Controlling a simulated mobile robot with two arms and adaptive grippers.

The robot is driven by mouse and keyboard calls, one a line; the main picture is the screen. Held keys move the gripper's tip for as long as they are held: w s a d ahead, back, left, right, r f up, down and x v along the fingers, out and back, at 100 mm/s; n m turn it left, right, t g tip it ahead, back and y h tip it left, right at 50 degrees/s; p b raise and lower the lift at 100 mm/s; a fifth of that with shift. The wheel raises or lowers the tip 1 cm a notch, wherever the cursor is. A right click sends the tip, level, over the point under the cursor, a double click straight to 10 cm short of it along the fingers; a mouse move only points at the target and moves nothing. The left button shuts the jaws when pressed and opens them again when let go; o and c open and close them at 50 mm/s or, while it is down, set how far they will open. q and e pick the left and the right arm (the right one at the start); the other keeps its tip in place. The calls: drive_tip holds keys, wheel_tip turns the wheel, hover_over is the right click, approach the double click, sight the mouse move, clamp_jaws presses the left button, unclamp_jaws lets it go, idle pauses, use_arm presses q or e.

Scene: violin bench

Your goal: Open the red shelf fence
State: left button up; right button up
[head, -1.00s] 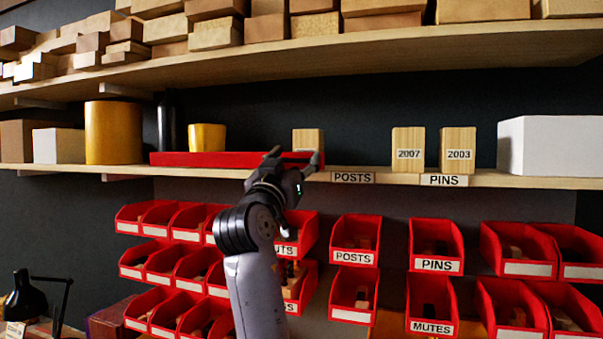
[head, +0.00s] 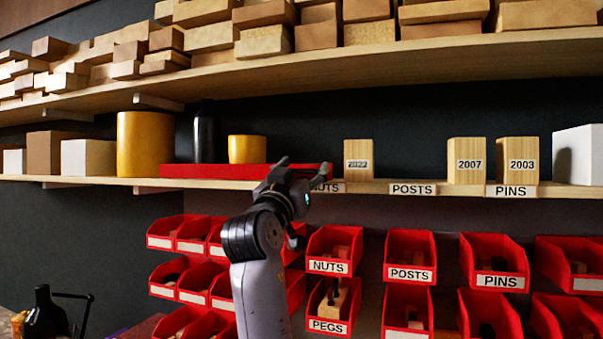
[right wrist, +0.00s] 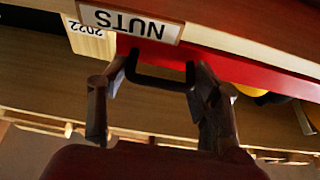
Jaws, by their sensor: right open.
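The red shelf fence (head: 215,171) is a long low bar along the front of the middle shelf. Its right end stops left of the block marked 2022 (head: 358,160). My right gripper (head: 304,170) is at the fence's right end. In the right wrist view, which is upside down, the open fingers (right wrist: 155,85) stand either side of a dark U-shaped bar (right wrist: 160,82), apparently a handle on the red fence (right wrist: 225,70). I cannot tell whether a finger touches it. My left gripper is not in view.
The shelf edge (head: 450,189) carries NUTS, POSTS and PINS labels. A yellow cylinder (head: 145,143), a black bottle (head: 204,138) and a yellow cup (head: 247,149) stand behind the fence. Blocks 2007 (head: 466,160) and 2003 (head: 517,160) stand right. Red bins (head: 333,250) hang below.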

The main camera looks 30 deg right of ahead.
drive_tip(key=shift+o, duration=1)
drive_tip(key=shift+s+d, duration=0.1)
drive_tip(key=shift+a+f, duration=0.1)
drive_tip(key=shift+a, duration=0.1)
drive_tip(key=v, duration=1.1)
drive_tip(key=shift+s+a, duration=0.2)
drive_tip(key=shift+s, duration=0.1)
drive_tip(key=shift+f, duration=0.15)
